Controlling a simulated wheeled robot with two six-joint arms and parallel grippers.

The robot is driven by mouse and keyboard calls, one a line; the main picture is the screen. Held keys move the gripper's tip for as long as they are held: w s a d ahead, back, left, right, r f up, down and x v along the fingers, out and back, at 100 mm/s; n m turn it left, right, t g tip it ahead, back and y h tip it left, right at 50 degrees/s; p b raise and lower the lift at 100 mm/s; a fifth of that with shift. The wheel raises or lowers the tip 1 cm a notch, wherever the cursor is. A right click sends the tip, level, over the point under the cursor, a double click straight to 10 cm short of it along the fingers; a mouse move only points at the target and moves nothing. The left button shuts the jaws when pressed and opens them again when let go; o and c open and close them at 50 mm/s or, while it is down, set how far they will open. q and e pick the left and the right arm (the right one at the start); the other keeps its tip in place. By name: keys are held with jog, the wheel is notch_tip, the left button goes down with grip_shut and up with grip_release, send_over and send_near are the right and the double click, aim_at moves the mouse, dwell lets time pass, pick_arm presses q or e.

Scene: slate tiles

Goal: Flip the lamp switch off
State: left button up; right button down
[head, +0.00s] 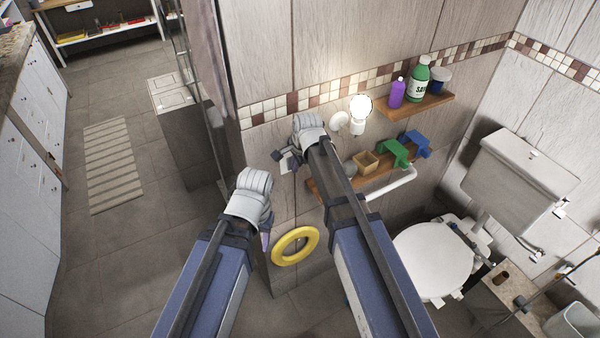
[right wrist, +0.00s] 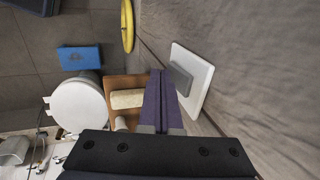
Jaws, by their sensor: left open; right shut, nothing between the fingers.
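The lamp (head: 361,106) on the tiled wall is lit, with a bright round bulb. The switch plate (head: 287,165) is white and partly hidden by my right gripper (head: 283,158) in the head view. In the right wrist view the plate (right wrist: 203,84) carries a grey rocker (right wrist: 181,79). My right gripper's shut purple fingers (right wrist: 158,74) are just beside the rocker, with nothing between them; I cannot tell if they touch it. My left gripper (head: 266,240) is lower, open, mostly hidden behind its own wrist, near the wall edge.
A yellow ring (head: 295,246) hangs below the switch. A wooden shelf (head: 325,190) with small containers is right of it; an upper shelf (head: 415,108) holds bottles. A toilet (head: 435,258) stands at right. Open floor (head: 150,250) lies left.

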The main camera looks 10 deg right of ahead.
jog(key=shift+w, duration=0.1)
jog(key=shift+w+a+f+t+b, duration=0.1)
jog(key=shift+w+t+b, duration=0.1)
jog(key=shift+t+b, duration=0.15)
dwell(0.4)
jog(key=shift+r+p, duration=0.85)
jog(key=shift+s, duration=0.1)
